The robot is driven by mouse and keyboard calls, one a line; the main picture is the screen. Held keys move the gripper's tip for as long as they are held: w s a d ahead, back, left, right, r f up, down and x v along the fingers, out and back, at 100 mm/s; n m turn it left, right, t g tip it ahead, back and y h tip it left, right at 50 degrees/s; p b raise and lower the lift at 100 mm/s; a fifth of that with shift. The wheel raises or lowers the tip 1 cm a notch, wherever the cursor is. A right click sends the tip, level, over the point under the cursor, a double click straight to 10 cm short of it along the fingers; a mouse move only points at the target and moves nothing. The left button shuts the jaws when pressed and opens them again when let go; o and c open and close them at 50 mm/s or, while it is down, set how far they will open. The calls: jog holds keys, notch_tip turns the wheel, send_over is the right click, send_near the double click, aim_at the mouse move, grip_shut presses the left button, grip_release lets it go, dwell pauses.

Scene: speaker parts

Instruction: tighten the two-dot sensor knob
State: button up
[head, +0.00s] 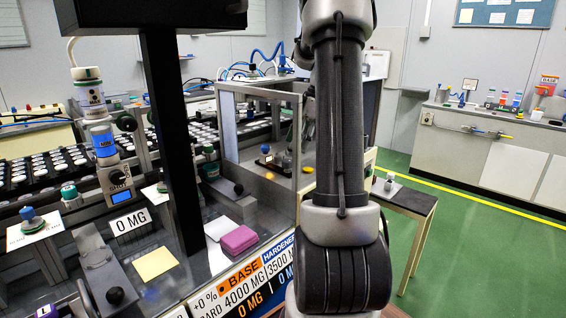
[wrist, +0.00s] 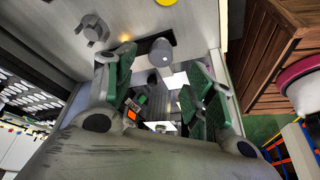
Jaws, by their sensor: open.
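In the wrist view my gripper (wrist: 156,80) is open, with green-padded fingers spread wide and nothing between them. A grey round knob (wrist: 161,50) with a small pale spot on its end stands just beyond the gap between the fingertips, apart from them. A second grey, lobed knob (wrist: 92,30) sits up and left on a pale panel. I cannot make out two dots on either one, so I cannot tell which is the two-dot sensor knob. In the head view my arm fills the middle and my gripper cannot be made out.
In the wrist view a wooden crate (wrist: 285,65) stands at right. In the head view a framed glass enclosure (head: 258,140) stands behind my arm. A bench with a pink block (head: 239,240) and a yellow pad (head: 155,264) lies at left. Green floor (head: 480,230) is clear at right.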

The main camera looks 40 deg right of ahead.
aim_at(288, 160)
jog(key=shift+n, duration=0.3)
jog(key=x, duration=0.7)
jog(key=shift+a+f, duration=0.15)
jog(key=shift+f, duration=0.2)
jog(key=c, duration=1)
jog(key=shift+m, duration=0.4)
jog(key=shift+m+t+h, duration=0.35)
jog(key=shift+m+t, duration=0.1)
jog(key=shift+m, duration=0.85)
jog(key=shift+m+t+h, duration=0.35)
jog(key=shift+m+t, duration=0.1)
jog(key=shift+m, duration=0.85)
